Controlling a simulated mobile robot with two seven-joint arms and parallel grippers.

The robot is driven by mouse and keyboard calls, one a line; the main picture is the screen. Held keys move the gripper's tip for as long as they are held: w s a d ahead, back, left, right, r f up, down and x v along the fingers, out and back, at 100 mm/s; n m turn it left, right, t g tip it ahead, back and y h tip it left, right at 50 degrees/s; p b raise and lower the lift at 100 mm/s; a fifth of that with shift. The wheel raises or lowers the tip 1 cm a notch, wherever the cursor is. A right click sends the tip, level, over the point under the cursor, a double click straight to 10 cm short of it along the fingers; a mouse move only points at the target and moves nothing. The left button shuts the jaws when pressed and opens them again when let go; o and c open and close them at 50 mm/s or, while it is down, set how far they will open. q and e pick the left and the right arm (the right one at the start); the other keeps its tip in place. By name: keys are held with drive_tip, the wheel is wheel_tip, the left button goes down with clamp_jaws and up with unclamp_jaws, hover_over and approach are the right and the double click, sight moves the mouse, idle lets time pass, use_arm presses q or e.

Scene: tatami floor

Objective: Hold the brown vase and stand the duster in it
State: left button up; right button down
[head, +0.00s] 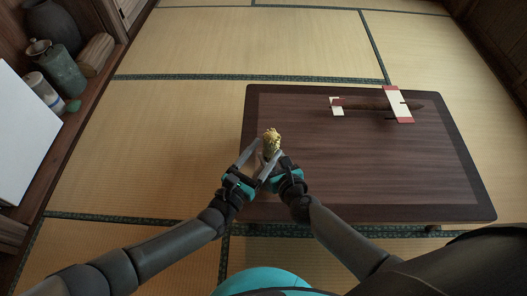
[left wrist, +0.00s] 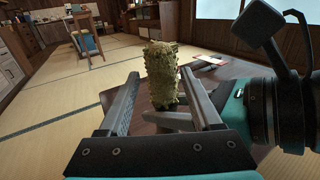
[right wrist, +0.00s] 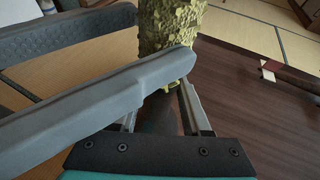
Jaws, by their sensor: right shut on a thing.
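The duster's knobby yellow-green head (head: 272,142) stands upright above the front-left part of the table, between my two grippers. It also shows in the left wrist view (left wrist: 162,75) and the right wrist view (right wrist: 168,25). My right gripper (head: 268,172) is shut on the duster low down, below its head; a dark brown part shows between its fingers. My left gripper (left wrist: 160,100) is open, its fingers apart on either side of the duster, and one crosses in front of the right gripper in the right wrist view. I cannot make out the brown vase clearly.
The low dark table (head: 330,165) is mostly bare. A long brown object (head: 360,103) lies at its back right with red and white pieces. A shelf at the left holds a dark jar (head: 52,27) and a green jar (head: 63,72). Tatami surrounds the table.

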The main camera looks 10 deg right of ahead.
use_arm(q)
drive_tip(key=shift+o, duration=0.7)
drive_tip(key=shift+s+d, duration=0.1)
drive_tip(key=shift+f, duration=0.1)
drive_tip(key=shift+s, duration=0.15)
drive_tip(key=shift+r, duration=9.25)
drive_tip(key=shift+m+g+h, duration=0.3)
drive_tip(key=shift+g, duration=0.1)
drive_tip(key=shift+a+r, duration=0.85)
drive_tip(key=shift+a, duration=2.5)
drive_tip(key=shift+a+r, duration=0.8)
drive_tip(key=shift+a, duration=2.55)
drive_tip(key=shift+a+r, duration=0.85)
drive_tip(key=shift+a, duration=2.5)
